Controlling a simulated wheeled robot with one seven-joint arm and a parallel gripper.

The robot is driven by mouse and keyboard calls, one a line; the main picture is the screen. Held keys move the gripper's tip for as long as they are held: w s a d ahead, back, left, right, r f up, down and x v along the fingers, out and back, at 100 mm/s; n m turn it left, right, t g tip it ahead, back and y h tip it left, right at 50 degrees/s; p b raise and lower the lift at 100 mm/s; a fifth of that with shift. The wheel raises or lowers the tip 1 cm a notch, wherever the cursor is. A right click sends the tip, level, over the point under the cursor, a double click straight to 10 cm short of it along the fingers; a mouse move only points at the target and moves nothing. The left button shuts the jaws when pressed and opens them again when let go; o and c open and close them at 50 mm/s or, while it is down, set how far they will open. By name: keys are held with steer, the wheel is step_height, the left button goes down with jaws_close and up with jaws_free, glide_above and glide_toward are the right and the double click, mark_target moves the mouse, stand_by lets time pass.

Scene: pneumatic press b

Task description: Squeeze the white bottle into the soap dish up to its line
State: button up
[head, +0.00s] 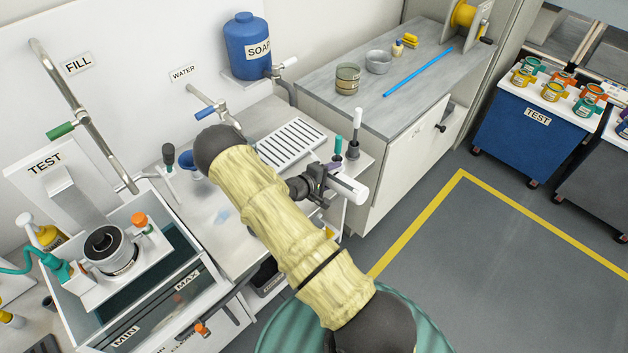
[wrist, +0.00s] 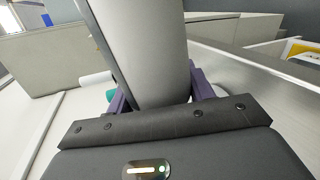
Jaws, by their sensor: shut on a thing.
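My gripper (head: 316,184) is shut on the white bottle (head: 348,189), left of the cabinet front in the head view. The bottle lies tilted, nearly on its side, with its plain white end pointing right. In the wrist view the bottle (wrist: 150,45) fills the upper middle, pale grey and smooth, between the two dark purple fingers of my gripper (wrist: 160,98). Its other end and its opening are hidden by the gripper. I cannot pick out the soap dish or its line for sure; my arm covers part of the counter.
A white slotted drain rack (head: 291,143) lies on the counter behind my gripper. A dark-based stand with a white top (head: 355,130) and a teal-topped one (head: 337,148) stand close by. A clear bowl (head: 378,62) and an amber jar (head: 347,78) sit on the grey bench.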

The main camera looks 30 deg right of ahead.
steer(key=shift+r, duration=0.2)
steer(key=shift+s+d, duration=0.1)
steer(key=shift+s, duration=0.05)
steer(key=shift+r+n+g+p, duration=0.3)
steer(key=shift+n+p, duration=0.05)
steer(key=shift+n, duration=0.05)
steer(key=shift+f, duration=0.15)
stand_by(1.2)
steer(key=shift+f+m+t+b, duration=0.5)
steer(key=shift+f+m+b, duration=0.05)
steer(key=shift+m+b, duration=0.15)
